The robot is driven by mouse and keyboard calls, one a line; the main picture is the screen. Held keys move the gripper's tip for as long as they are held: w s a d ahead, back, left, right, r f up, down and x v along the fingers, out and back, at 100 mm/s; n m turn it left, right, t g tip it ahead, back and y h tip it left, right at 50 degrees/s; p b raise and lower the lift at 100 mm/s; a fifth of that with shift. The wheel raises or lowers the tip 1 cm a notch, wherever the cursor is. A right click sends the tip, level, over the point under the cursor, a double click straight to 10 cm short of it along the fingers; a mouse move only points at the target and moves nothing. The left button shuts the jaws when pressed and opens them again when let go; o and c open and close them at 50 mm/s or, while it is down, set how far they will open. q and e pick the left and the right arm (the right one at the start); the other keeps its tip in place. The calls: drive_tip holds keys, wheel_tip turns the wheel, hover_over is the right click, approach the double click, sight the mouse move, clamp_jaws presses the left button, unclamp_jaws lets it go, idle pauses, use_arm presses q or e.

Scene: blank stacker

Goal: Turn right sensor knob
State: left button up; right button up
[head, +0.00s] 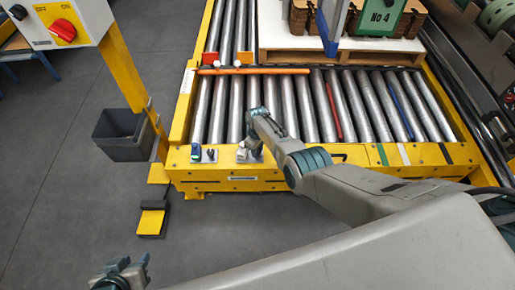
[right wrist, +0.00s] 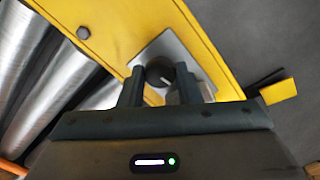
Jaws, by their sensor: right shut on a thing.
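In the right wrist view a dark round knob (right wrist: 160,73) with a white mark sits on a pale metal plate (right wrist: 185,50) on the yellow conveyor frame. My right gripper (right wrist: 160,88) has its two fingers on either side of the knob and is shut on it. In the head view my right gripper (head: 252,148) is at the front yellow rail, over the plate at its left part; it hides most of the knob there. A second small plate with a blue-topped knob (head: 196,153) is just to its left. My left gripper (head: 124,275) is at the bottom left, over the floor, apart from everything.
A yellow post, a grey bin (head: 122,135) and a control box with a red switch (head: 62,31) stand at left.

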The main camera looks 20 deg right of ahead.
drive_tip(key=shift+w+n, duration=0.1)
drive_tip(key=shift+n, duration=0.5)
drive_tip(key=shift+r, duration=0.1)
use_arm(q)
drive_tip(key=shift+a, duration=0.1)
use_arm(e)
drive_tip(key=o, duration=0.7)
use_arm(q)
drive_tip(key=shift+r, duration=0.1)
